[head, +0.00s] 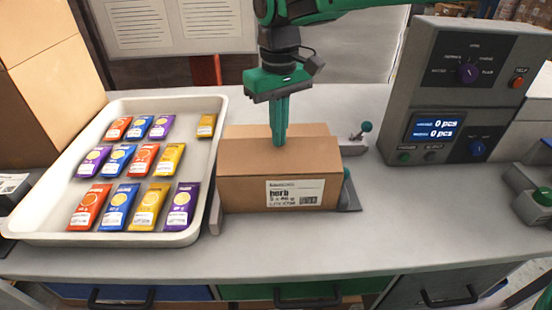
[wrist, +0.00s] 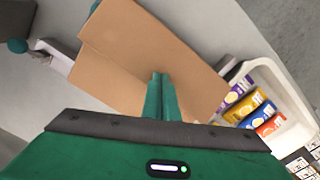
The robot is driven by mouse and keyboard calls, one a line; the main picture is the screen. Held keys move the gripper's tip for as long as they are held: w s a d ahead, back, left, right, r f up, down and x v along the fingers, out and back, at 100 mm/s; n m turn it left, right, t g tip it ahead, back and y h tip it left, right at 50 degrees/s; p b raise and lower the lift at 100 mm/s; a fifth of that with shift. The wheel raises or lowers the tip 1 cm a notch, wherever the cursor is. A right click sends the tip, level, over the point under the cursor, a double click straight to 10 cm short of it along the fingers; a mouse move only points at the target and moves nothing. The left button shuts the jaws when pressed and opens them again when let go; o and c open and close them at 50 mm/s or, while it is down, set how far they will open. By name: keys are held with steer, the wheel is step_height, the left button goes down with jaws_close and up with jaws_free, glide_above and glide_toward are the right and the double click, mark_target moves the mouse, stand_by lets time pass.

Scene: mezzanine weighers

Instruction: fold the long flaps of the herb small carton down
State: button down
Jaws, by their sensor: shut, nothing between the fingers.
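The herb small carton (head: 245,185) stands on the bench with its "herb" label facing the front. Its top looks covered by flaps lying down, with the near long flap (head: 250,156) toward the front. The top also fills the middle of the wrist view (wrist: 140,50). My green gripper (head: 279,144) points straight down over the middle of the top, shut and empty, its tips at or just above the cardboard. I cannot tell whether they touch. The fingers also show in the wrist view (wrist: 158,76).
A white tray (head: 212,150) with several coloured packets stands left of the carton. A grey control console (head: 400,100) with a blue display stands at the right. A small lever with a green knob (head: 366,127) is right behind the carton. The bench front is clear.

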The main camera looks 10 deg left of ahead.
steer(key=shift+w+a+f, duration=0.1)
steer(key=shift+w+f, duration=0.2)
steer(key=shift+f, duration=0.25)
steer(key=shift+w+f, duration=0.25)
steer(key=shift+f, duration=0.5)
step_height(320, 180, up, 9)
steer(key=shift+r, duration=0.1)
stand_by(0.4)
